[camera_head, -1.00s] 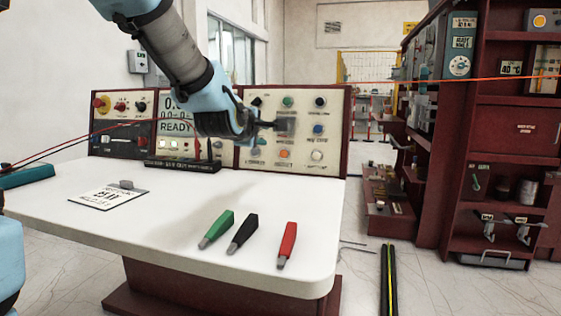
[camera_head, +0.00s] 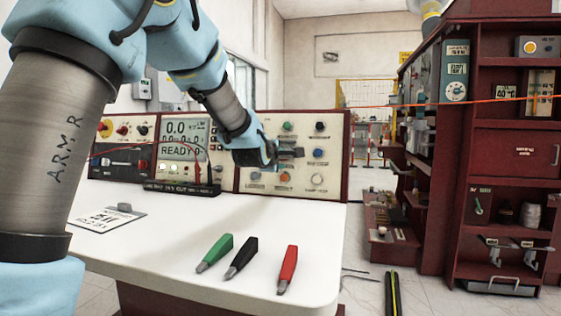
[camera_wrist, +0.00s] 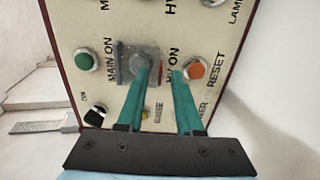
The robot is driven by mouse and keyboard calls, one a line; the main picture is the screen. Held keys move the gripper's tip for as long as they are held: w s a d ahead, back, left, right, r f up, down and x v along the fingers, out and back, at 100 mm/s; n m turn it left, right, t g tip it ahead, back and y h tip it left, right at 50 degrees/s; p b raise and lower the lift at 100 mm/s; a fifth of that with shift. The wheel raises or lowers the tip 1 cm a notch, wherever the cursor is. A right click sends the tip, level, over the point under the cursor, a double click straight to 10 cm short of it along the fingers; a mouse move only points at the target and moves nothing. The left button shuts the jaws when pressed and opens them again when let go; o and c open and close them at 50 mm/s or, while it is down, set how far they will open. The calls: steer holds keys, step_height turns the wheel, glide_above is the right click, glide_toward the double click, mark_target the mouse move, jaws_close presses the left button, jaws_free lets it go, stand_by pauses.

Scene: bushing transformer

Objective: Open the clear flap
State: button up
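The clear flap (camera_wrist: 130,66) is a small greyish see-through cover over a button on the cream control panel, among the labels MAIN ON and HV ON in the wrist view. In the head view the flap (camera_head: 291,152) sits mid-panel, partly hidden by my gripper. My gripper (camera_wrist: 160,70) is open, with its two teal fingers apart and pointing at the panel. The left finger's tip overlaps the flap; the right finger's tip lies just past its right edge. I cannot tell whether either finger touches it. Nothing is held.
Around the flap are a green button (camera_wrist: 84,61) and an orange button (camera_wrist: 195,68). The white table (camera_head: 180,245) carries green (camera_head: 215,252), black (camera_head: 242,258) and red (camera_head: 288,268) handled pieces. Red shelving (camera_head: 440,180) stands at right.

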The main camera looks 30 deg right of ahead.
jaws_close()
stand_by(0.3)
stand_by(1.2)
